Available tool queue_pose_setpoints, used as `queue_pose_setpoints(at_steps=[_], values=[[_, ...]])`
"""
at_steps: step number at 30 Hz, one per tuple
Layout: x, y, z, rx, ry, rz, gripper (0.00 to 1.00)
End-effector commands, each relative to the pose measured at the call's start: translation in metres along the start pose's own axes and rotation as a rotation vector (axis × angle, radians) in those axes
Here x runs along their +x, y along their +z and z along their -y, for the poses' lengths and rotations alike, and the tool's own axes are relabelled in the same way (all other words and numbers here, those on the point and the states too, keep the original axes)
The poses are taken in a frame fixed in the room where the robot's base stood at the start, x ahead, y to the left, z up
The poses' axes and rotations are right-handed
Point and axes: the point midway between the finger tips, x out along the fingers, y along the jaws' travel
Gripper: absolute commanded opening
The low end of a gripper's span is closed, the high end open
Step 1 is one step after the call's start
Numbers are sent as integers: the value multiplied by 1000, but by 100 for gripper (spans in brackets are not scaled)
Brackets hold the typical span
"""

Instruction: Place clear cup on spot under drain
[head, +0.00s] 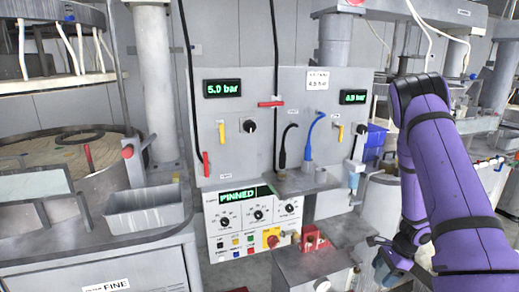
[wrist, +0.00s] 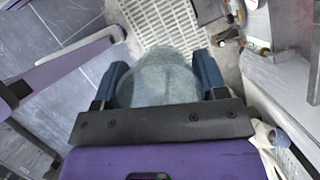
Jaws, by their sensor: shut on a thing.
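My gripper (wrist: 162,75) is shut on a clear cup (wrist: 163,78), seen in the wrist view between two dark blue fingers. The cup is pale, see-through and slightly green, and a light floor grate shows beyond it. In the head view my gripper (head: 380,250) is low at the right, beside the grey machine front. The cup there is small and partly hidden by my purple arm. I cannot clearly pick out the drain or the spot under it in either view.
A grey control panel (head: 262,110) with gauges and hoses stands in the middle. Below it are a white dial box (head: 240,228) and a red block (head: 313,238) on a grey ledge. A grey tray (head: 145,210) sits at left. A metal cabinet side (wrist: 285,75) stands close at right in the wrist view.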

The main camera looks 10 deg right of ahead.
Motion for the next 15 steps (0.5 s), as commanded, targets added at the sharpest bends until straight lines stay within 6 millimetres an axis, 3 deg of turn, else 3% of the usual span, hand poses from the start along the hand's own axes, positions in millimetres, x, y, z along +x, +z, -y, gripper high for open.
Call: queue_pose_setpoints(at_steps=[8, 15], values=[[2, 81, 52, -500, 202, -2, 43], [-2, 168, 93, -1053, 429, -4, 43]])
